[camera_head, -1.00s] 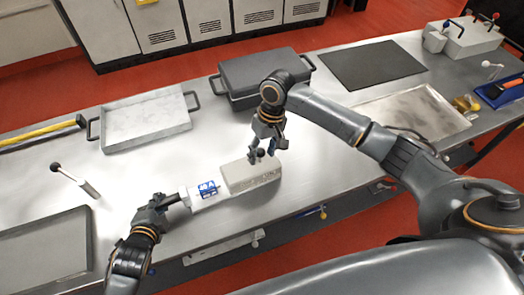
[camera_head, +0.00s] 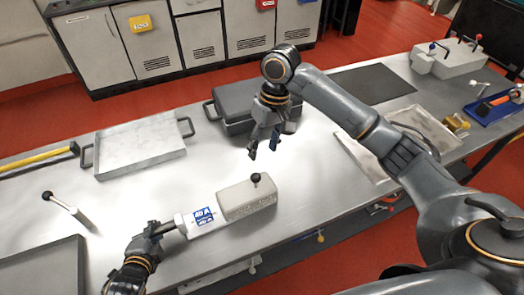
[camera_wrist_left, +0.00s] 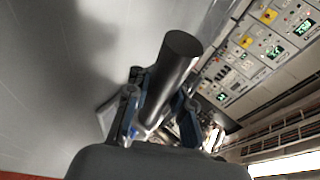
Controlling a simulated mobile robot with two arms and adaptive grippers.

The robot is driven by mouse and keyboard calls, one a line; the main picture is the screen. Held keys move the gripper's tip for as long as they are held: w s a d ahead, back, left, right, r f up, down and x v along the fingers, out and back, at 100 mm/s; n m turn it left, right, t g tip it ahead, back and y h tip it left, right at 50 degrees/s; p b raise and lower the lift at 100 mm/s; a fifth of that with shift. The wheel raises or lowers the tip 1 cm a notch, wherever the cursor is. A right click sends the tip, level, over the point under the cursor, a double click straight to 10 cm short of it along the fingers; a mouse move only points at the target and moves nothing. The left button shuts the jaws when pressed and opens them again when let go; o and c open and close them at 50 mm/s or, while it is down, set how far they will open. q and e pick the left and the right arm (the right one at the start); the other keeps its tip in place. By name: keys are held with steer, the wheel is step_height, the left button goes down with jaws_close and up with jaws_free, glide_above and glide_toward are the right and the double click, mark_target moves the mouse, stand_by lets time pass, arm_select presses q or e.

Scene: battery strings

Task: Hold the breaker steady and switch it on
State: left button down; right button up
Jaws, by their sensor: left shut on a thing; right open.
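The breaker (camera_head: 246,198) lies on the metal bench in the head view. It has a grey body, a white section with a blue "40 A" label (camera_head: 203,217) and a short lever with a black ball knob (camera_head: 256,178). My left gripper (camera_head: 166,228) is shut on the dark cylindrical handle at its left end. That dark cylinder (camera_wrist_left: 178,60) shows between the fingers in the left wrist view. My right gripper (camera_head: 264,146) is open and empty, above and beyond the knob, apart from it. The exact lever position is hard to tell.
A grey tray (camera_head: 140,171) and a dark case (camera_head: 214,119) stand behind the breaker. Another lever with a black knob (camera_head: 62,202) lies at left, near a second tray (camera_head: 40,285). A grey box with levers (camera_head: 450,60) stands far right. The bench around the breaker is clear.

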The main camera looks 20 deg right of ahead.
arm_select(q)
steer(key=shift+r, duration=0.1)
steer(key=c, duration=1.1)
jaws_free()
steer(key=v, duration=1.2)
steer(key=shift+d, duration=0.1)
